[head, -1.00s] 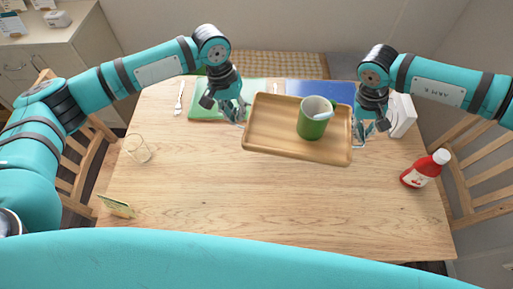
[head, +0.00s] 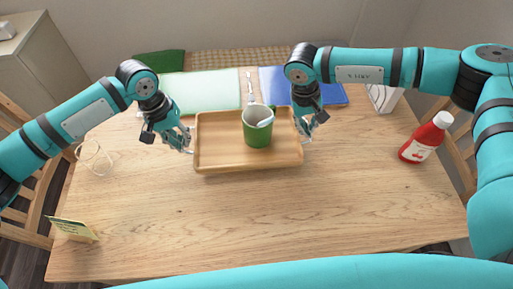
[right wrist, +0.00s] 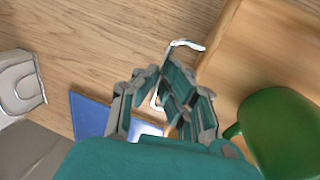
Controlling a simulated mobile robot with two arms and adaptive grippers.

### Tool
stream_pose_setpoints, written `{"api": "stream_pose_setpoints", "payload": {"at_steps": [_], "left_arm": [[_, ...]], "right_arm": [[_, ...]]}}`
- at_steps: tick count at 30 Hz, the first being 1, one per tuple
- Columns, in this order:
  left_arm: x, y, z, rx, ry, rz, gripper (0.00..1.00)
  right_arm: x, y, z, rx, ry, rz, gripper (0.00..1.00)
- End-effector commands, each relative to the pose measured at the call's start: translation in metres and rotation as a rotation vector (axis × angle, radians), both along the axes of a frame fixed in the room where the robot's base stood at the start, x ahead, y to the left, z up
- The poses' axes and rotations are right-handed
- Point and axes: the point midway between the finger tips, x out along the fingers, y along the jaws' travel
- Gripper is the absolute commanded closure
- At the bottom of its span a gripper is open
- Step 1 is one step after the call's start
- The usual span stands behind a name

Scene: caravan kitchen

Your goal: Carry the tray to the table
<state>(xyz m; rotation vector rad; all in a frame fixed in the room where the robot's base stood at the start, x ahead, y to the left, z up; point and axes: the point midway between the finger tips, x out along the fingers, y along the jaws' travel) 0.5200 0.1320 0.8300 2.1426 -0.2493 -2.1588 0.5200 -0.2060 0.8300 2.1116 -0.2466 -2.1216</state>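The wooden tray (head: 222,155) is level over the middle of the table (head: 250,220), just in front of the placemats. I cannot tell whether it touches the tabletop. A green mug (head: 257,134) with something pale inside stands upright on its right half. My left gripper (head: 189,146) is at the tray's left end, its fingers small and apparently closed at the handle there. My right gripper (head: 304,137) is at the right end. In the right wrist view its fingertips (right wrist: 161,78) come together on the thin metal handle (right wrist: 188,44). The mug also shows there.
A glass (head: 95,158) and a small card (head: 73,229) are at the table's left. Green (head: 205,91) and blue (head: 335,93) placemats lie behind the tray. The front of the table is clear.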

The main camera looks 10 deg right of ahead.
Motion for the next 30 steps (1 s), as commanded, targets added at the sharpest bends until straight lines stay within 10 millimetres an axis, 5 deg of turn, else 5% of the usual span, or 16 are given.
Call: {"api": "stream_pose_setpoints", "payload": {"at_steps": [16, 30], "left_arm": [[0.001, 0.001, -0.004, 0.001, -0.002, 0.002, 1.0], [0.001, 0.001, -0.033, 0.001, -0.002, 0.002, 1.0]], "right_arm": [[0.001, -0.001, -0.004, -0.002, -0.001, -0.002, 1.0], [0.001, -0.001, -0.033, -0.002, -0.001, -0.002, 1.0]]}}
